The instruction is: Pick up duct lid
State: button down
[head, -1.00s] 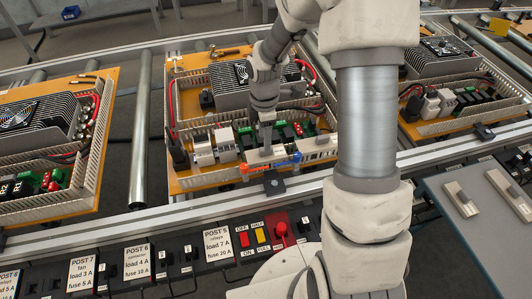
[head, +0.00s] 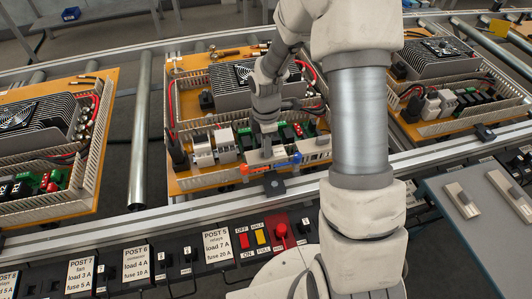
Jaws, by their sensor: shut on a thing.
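The duct lid (head: 270,160) is a short pale grey strip at the front edge of the middle orange board. My gripper (head: 266,146) points down from above and is shut on the lid's raised middle part. An orange-red piece (head: 244,170) shows at the lid's left end and a blue piece (head: 297,158) at its right end. The lid lies along the front slotted duct (head: 205,181). Whether it touches the duct or hangs just above it, I cannot tell. The fingertips are small and partly hidden.
Tall components, including a relay block (head: 202,150), stand close behind the gripper. A black block (head: 274,184) sits on the front rail. Two grey plates with handles (head: 462,200) lie on the right table (head: 440,215). Similar boards stand left and right.

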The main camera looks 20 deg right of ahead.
jog(key=shift+r, duration=0.1)
notch_tip(320, 180, up, 4)
jog(key=shift+w+r+p, duration=0.1)
jog(key=shift+p, duration=0.25)
jog(key=s+d+r, duration=0.1)
jog(key=d+r, duration=0.2)
jog(key=d, duration=0.2)
jog(key=s+d+r+p, duration=0.1)
jog(key=s+d+r, duration=0.1)
jog(key=d, duration=0.4)
jog(key=shift+s+r, duration=0.25)
jog(key=shift+r, duration=0.6)
jog(key=shift+d+r, duration=0.1)
notch_tip(320, 180, up, 4)
jog(key=p, duration=0.4)
